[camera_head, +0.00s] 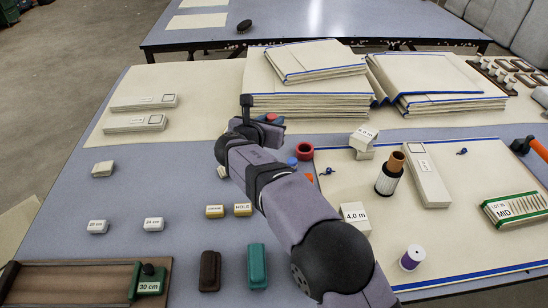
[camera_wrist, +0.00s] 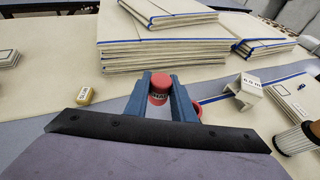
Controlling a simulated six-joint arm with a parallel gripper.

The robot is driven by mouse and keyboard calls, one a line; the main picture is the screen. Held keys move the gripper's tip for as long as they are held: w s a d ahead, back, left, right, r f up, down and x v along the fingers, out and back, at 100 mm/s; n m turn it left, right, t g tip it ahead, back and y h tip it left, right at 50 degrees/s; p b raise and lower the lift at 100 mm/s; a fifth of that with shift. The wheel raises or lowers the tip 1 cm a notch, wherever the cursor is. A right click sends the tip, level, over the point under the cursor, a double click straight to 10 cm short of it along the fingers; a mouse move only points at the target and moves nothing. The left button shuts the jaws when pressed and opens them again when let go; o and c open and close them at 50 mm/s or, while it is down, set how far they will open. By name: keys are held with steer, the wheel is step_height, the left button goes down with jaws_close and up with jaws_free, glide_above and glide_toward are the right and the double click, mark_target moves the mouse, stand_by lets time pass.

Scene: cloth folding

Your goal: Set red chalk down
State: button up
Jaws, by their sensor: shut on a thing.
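The red chalk (camera_wrist: 158,85) is a short red piece with dark lettering, held between the two blue fingers of my gripper (camera_wrist: 160,82) in the wrist view. In the head view a bit of the red chalk (camera_head: 271,117) shows at my gripper (camera_head: 268,120), in front of the cloth stack. My gripper is shut on the chalk. My arm hides part of the table below it, and I cannot tell whether the chalk touches the surface.
Folded cloth stacks with blue edges (camera_head: 310,103) stand behind my gripper. A red ring (camera_head: 304,150) and a blue piece (camera_head: 292,162) lie close to my arm. A thread spool (camera_head: 388,181) and a 4.0 m block (camera_head: 354,217) are at right.

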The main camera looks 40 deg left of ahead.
steer(key=shift+w+a+f+m+h, duration=0.1)
steer(key=shift+w+f+m+h, duration=0.25)
steer(key=shift+f+m+h, duration=0.05)
steer(key=shift+w+f+m+h, duration=0.1)
steer(key=shift+f+m+h, duration=0.3)
steer(key=shift+h, duration=0.1)
steer(key=shift+f, duration=0.1)
steer(key=shift+f+b, duration=0.6)
steer(key=shift+f, duration=4.3)
steer(key=shift+f, duration=0.2)
steer(key=o, duration=1)
steer(key=shift+r, duration=0.1)
